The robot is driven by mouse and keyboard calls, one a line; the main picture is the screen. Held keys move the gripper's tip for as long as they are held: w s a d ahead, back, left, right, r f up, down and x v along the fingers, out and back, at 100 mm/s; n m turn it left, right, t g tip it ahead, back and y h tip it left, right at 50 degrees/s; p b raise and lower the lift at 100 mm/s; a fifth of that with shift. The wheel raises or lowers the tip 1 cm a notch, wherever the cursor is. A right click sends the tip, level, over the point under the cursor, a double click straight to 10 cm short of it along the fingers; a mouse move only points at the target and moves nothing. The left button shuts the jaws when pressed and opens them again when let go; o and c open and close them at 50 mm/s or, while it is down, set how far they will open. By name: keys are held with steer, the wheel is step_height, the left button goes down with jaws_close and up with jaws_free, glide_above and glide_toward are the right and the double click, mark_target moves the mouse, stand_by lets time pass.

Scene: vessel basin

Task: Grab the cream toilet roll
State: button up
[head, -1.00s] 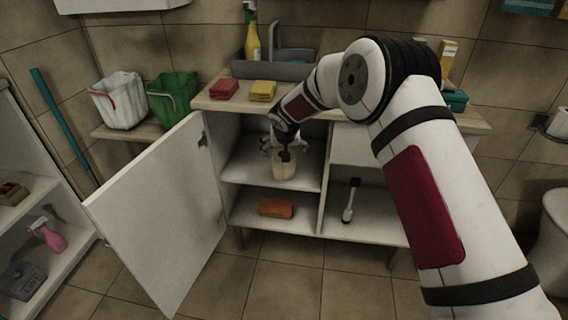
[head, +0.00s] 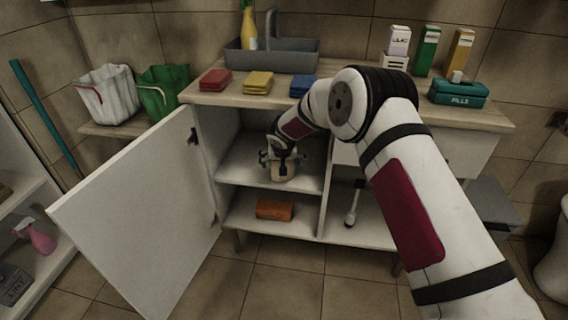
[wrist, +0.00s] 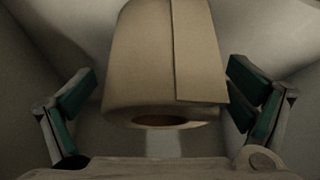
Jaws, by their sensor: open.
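The cream toilet roll (head: 284,173) stands on the upper shelf inside the open cabinet, partly hidden behind my gripper in the head view. In the wrist view the roll (wrist: 168,60) fills the upper middle, with the dark hole of its core facing me at its lower end. My gripper (head: 281,160) is at the roll in the head view. In the wrist view my gripper (wrist: 160,100) is open, one finger on each side of the roll, with gaps between the pads and the paper.
The white cabinet door (head: 130,215) stands open at the left. An orange block (head: 275,209) lies on the lower shelf and a white brush (head: 353,203) stands right of the divider (head: 327,190). Sponges and a grey basin (head: 272,57) are on the countertop above.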

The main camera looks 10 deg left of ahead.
steer(key=shift+w+a+f, duration=0.15)
steer(key=shift+w+f, duration=0.15)
steer(key=shift+f, duration=0.15)
steer(key=c, duration=1.3)
steer(key=shift+r, duration=0.1)
